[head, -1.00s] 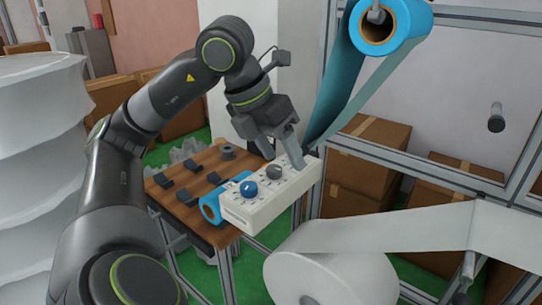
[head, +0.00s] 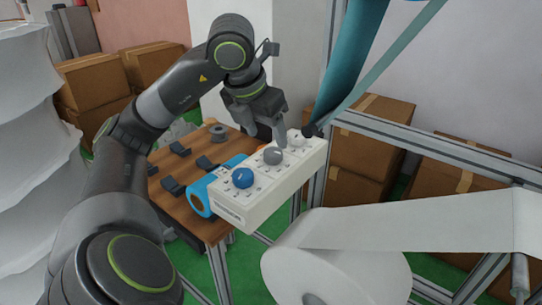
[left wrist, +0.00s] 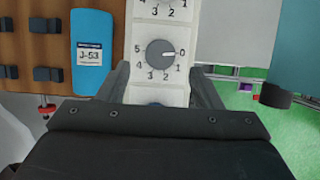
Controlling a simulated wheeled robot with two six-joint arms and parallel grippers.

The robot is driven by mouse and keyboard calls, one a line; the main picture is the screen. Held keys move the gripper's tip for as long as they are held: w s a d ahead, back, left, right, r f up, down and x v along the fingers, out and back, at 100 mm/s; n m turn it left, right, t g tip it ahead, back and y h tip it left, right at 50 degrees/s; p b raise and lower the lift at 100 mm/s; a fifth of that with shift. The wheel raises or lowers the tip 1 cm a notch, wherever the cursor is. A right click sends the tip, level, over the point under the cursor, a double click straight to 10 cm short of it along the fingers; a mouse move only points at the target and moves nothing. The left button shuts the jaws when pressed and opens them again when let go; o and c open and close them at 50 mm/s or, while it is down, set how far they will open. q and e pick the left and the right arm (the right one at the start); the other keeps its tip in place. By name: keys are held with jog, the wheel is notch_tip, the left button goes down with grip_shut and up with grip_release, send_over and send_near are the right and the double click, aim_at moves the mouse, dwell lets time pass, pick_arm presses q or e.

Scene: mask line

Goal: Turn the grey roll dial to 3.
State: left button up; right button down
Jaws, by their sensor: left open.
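A white control box (head: 270,202) carries a blue dial (head: 243,177), a grey dial (head: 273,156) and a white dial (head: 296,138) in a row. In the left wrist view the grey dial (left wrist: 160,53) is near the top centre, ringed by printed numbers 0 to 5. Its light mark points right, toward the 0. The blue dial is mostly hidden below it by my gripper body. My left gripper (head: 266,133) is open and empty, over the box near the grey dial. In the wrist view its fingers stand apart at both sides of the box. My right gripper is not in view.
A brown board (head: 190,205) with several dark clips lies beside the box. A large white roll (head: 335,270) stands in front. A metal frame (head: 430,148) and blue web (head: 345,65) are right.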

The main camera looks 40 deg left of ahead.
aim_at(272, 151)
pick_arm(q)
jog(key=b+x, duration=0.1)
jog(key=x, duration=0.4)
jog(key=shift+w+f, duration=0.1)
jog(key=shift+f, duration=0.05)
jog(key=c, duration=1)
